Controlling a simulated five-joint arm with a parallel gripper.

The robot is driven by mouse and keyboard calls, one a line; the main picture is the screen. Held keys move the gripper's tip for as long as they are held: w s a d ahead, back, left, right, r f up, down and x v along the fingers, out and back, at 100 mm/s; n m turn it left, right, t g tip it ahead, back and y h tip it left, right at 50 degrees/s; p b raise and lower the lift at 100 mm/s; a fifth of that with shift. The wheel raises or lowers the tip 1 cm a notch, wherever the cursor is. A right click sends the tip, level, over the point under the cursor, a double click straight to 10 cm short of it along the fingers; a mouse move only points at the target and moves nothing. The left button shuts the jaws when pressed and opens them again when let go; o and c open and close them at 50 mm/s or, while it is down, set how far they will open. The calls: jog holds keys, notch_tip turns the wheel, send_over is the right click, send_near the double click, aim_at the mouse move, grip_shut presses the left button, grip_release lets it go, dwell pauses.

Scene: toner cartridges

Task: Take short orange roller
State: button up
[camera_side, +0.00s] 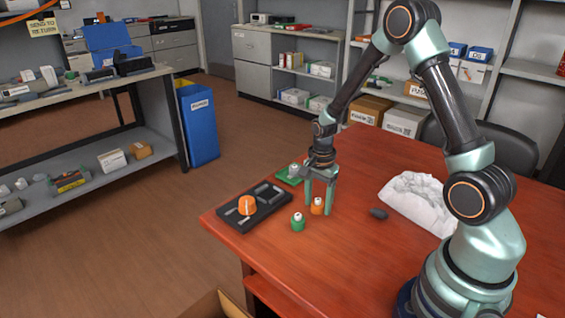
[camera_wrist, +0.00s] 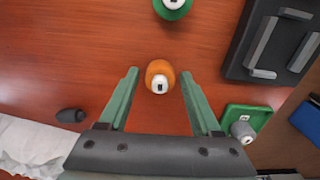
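The short orange roller (camera_side: 317,206) stands upright on the red table with a white top. In the wrist view the orange roller (camera_wrist: 159,71) shows between the tips of my two green fingers, with a gap on each side. My gripper (camera_side: 319,209) points down over the roller and is open around it. In the wrist view my gripper (camera_wrist: 158,75) holds nothing. A taller-looking orange piece (camera_side: 247,205) sits on the black tray (camera_side: 233,219) to the left.
A green roller (camera_side: 298,222) stands just left of the orange roller. A green square holder (camera_side: 288,178) with a grey-white piece is behind. A small dark cylinder (camera_side: 378,213) and a crumpled white cloth (camera_side: 418,200) lie to the right. The table's front area is bare.

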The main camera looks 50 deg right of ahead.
grip_shut()
jog(key=shift+r, duration=0.15)
